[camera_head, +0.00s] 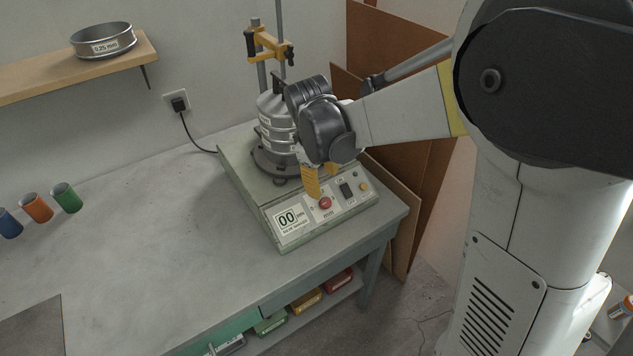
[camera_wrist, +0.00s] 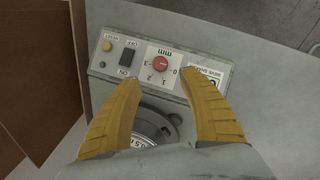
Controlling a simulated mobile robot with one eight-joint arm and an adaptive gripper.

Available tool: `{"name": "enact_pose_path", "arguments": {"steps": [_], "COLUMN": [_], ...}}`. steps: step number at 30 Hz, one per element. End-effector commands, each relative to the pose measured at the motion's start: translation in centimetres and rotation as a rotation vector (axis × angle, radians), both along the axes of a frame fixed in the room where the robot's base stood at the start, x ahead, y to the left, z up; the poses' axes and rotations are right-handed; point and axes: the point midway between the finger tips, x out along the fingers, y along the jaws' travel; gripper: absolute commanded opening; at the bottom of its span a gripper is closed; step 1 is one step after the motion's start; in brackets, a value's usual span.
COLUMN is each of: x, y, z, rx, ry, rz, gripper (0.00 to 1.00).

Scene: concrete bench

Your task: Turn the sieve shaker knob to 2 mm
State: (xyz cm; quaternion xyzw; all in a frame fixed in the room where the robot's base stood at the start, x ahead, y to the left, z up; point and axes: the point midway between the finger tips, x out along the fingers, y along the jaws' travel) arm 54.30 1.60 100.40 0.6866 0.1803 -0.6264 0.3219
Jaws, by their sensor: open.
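The sieve shaker (camera_head: 240,180) stands on the bench with a stack of metal sieves (camera_head: 268,125) on it. In the wrist view the knob (camera_wrist: 160,63) sits on a white dial marked 0, 1, 2, 3 and mm, seen upside down. I cannot tell which mark it points to. My gripper (camera_head: 322,186) is open and empty above the panel. In the wrist view its yellow fingers (camera_wrist: 163,84) straddle the knob's line, apart from it.
A black switch (camera_head: 346,190) and a yellow button (camera_head: 364,186) sit beside the knob. A clamp post (camera_head: 262,60) rises behind the sieves. Several coloured cups (camera_head: 37,208) stand at left. A shelf (camera_head: 60,75) holds another sieve (camera_head: 103,39). The bench middle is clear.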

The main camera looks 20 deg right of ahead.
Motion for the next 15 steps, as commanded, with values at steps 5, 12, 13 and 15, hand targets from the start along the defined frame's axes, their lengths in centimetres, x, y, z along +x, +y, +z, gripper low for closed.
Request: {"name": "enact_pose_path", "arguments": {"steps": [5,12,13,15], "x": [0.4,1.1,1.2,1.4], "y": [-0.2,-1.0,-1.1,-1.3], "z": [-1.9,-6.7,-7.3,-8.4], "rx": [-0.005,-0.004,-0.004,-0.004], "ry": [0.009,0.008,0.007,0.007], "rz": [0.008,0.006,0.007,0.007], "gripper": [0.49,0.49,0.49,0.49]}}
